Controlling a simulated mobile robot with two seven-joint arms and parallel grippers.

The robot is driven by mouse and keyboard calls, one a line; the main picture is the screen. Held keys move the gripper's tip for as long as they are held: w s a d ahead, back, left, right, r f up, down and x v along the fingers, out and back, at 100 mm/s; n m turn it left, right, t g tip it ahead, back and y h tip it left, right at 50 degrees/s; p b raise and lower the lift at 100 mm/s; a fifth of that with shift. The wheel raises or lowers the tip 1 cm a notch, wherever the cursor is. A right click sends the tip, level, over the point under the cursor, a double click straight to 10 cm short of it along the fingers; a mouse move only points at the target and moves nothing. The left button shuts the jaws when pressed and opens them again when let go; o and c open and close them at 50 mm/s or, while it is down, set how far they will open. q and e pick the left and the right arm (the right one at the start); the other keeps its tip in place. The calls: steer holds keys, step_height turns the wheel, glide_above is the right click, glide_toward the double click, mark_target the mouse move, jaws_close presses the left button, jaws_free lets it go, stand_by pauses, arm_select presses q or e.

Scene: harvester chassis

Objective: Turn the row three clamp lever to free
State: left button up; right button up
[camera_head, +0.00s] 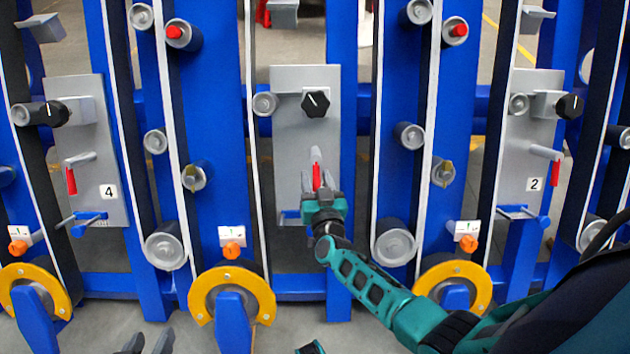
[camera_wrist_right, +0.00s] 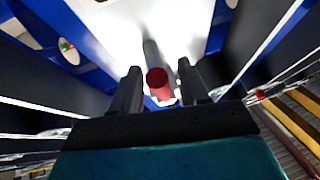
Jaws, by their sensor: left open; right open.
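The clamp lever with a red grip (camera_head: 316,176) is on the middle grey panel (camera_head: 290,150), between the panels marked 4 and 2. The middle panel's own number is not visible. The lever stands roughly upright. My right gripper (camera_head: 320,192) is open at the lever, partly covering its lower part. In the right wrist view, the red grip end (camera_wrist_right: 157,82) lies between the open fingers of my right gripper (camera_wrist_right: 158,85), with a gap on each side. My left gripper (camera_head: 148,341) is open and empty at the bottom edge, its fingertips just showing.
A black knob (camera_head: 315,104) sits above the lever. Similar red levers are on panel 4 (camera_head: 71,181) and panel 2 (camera_head: 546,152). Blue uprights, grey rollers (camera_head: 394,243) and yellow-rimmed wheels (camera_head: 232,275) flank the middle panel. Grey floor shows below.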

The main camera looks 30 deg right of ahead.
steer(key=shift+x, duration=0.8)
steer(key=shift+c, duration=0.2)
jaws_close()
